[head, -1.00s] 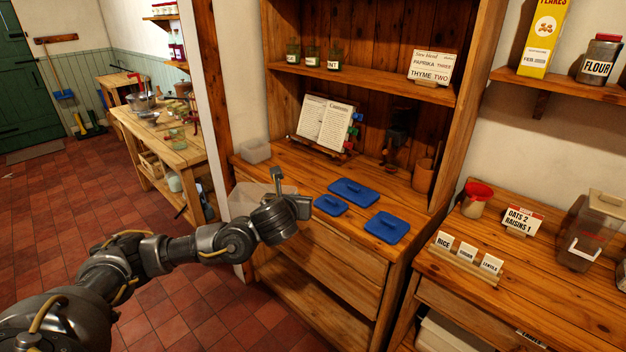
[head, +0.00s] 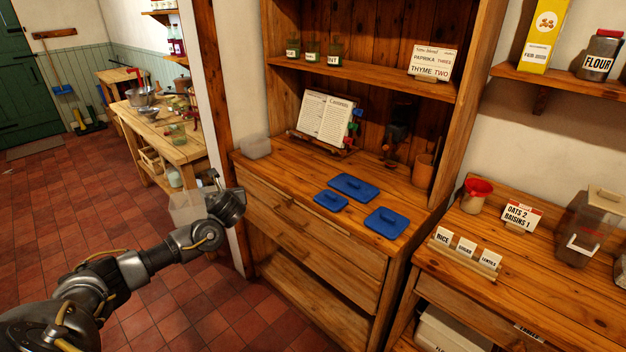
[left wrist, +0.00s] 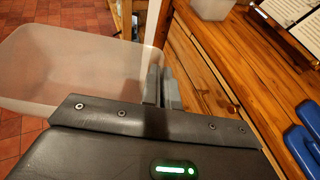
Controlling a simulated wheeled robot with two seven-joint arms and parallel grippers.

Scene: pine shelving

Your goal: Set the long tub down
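The long tub (head: 184,208) is translucent and pale, and hangs in the air left of the dresser's front. My left gripper (head: 213,181) is shut on its right-hand wall. In the left wrist view the tub (left wrist: 75,65) fills the upper left, empty and open at the top, and the gripper fingers (left wrist: 161,88) pinch its edge. My gripper body hides the tub's near part. The dresser counter (head: 290,172) is to the right of the tub. My right gripper is not in view.
A smaller clear tub (head: 256,147) stands at the counter's left end. Blue lids (head: 353,187) lie at the counter's middle and front. A book (head: 325,118) stands behind them. The front left of the counter is bare. A wooden worktable (head: 180,150) stands beyond the post.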

